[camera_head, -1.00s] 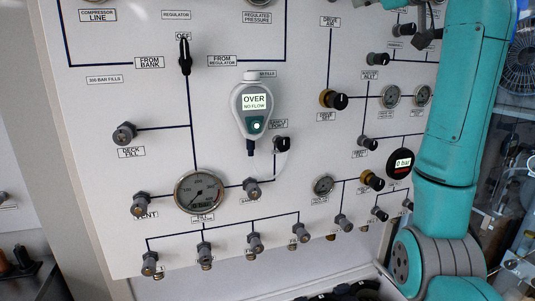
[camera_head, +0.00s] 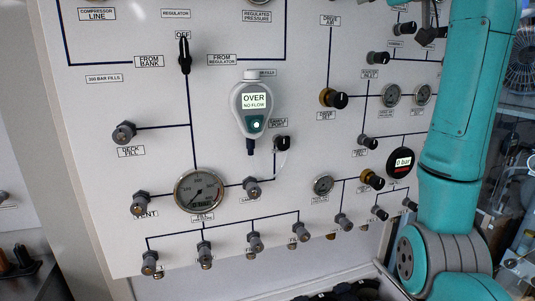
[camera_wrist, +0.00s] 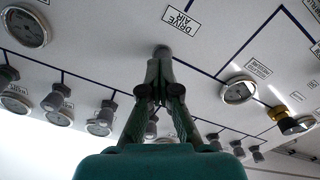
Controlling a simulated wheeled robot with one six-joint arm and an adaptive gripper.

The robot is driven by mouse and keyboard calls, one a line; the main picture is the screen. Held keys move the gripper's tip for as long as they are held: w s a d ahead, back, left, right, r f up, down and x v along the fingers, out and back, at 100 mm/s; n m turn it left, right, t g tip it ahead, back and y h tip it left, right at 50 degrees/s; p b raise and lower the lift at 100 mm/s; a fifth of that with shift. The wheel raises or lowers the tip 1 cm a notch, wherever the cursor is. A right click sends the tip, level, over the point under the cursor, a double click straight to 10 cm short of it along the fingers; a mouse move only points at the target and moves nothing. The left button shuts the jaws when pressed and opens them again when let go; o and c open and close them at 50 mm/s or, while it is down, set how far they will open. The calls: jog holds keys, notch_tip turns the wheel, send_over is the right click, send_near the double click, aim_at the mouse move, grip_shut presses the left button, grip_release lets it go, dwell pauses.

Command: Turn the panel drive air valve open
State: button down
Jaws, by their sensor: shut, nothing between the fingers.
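The drive air label (camera_wrist: 182,18) is near the top of the wrist view. A small grey knob (camera_wrist: 162,51) stands on the panel just below and left of it, partly hidden behind the fingertips. My gripper (camera_wrist: 158,75) is shut and empty, its tips in line with this knob; whether they touch it I cannot tell. In the head view a drive air label (camera_head: 330,20) is at the top. The valve's handle position is not clear.
The white panel (camera_head: 105,200) carries several knobs and gauges. A brass-collared drive set knob (camera_head: 334,98), a gauge (camera_head: 391,96) and a round 0 bar display (camera_head: 401,162) are left of my arm. A handheld analyser (camera_head: 253,105) hangs mid-panel.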

jog(key=shift+s, duration=0.1)
jog(key=v, duration=0.6)
jog(key=shift+d+f, duration=0.1)
jog(key=shift+f, duration=0.2)
dwell(0.3)
